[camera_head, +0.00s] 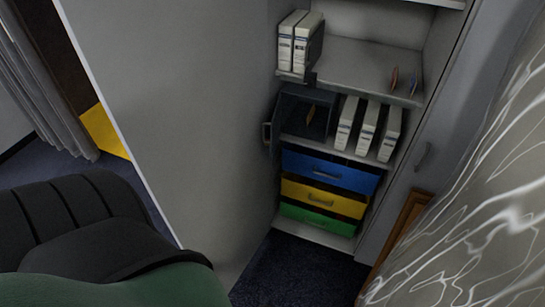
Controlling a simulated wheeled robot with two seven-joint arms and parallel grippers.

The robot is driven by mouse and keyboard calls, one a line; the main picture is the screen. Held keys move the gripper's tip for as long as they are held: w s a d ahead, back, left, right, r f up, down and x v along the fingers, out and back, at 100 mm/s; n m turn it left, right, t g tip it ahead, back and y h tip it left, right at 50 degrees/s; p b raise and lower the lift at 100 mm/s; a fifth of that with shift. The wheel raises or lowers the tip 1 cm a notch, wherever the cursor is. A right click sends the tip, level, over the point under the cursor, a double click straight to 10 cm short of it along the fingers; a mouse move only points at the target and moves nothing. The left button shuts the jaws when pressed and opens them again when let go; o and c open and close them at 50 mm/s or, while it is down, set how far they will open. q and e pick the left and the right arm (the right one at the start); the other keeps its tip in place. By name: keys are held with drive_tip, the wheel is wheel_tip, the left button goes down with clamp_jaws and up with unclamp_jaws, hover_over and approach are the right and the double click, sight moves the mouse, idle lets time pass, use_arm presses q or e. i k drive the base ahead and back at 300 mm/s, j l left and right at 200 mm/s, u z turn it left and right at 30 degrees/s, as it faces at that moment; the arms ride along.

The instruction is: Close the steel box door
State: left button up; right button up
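The dark steel box (289,108) sits on a middle shelf of the grey cabinet, beside several white binders. Its front faces the room and is open, with a shadowed inside where a small orange-brown item shows. The box door (275,128) stands swung out at the left side of the box, seen nearly edge-on, with a small handle at its outer edge. Neither of my grippers is in view, and nothing touches the door.
The cabinet (365,62) holds binders (300,42) above and blue, yellow and green drawers (325,198) below. A large grey panel (190,110) stands left of it. A white-veined dark surface (470,240) fills the right. Dark carpet (300,275) is clear before the drawers.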

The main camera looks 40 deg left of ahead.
sight(275, 124)
drive_tip(key=j+u, duration=0.1)
drive_tip(key=u, duration=0.35)
drive_tip(key=j+u, duration=0.1)
drive_tip(key=u, duration=0.4)
drive_tip(key=j+u, duration=0.1)
drive_tip(key=u, duration=0.35)
drive_tip(key=j+u, duration=0.1)
drive_tip(key=u, duration=0.35)
drive_tip(key=j+u, duration=0.1)
drive_tip(key=u, duration=0.4)
drive_tip(key=i+j, duration=0.2)
drive_tip(key=i+z, duration=0.15)
drive_tip(key=z, duration=0.3)
drive_tip(key=i+j+z, duration=0.1)
drive_tip(key=z, duration=0.35)
drive_tip(key=i+j+z, duration=0.15)
drive_tip(key=z, duration=0.3)
drive_tip(key=i+j+z, duration=0.1)
drive_tip(key=z, duration=0.35)
drive_tip(key=k+l+u, duration=0.15)
drive_tip(key=l+u, duration=0.15)
drive_tip(key=k+l+u, duration=0.25)
drive_tip(key=i+l, duration=0.1)
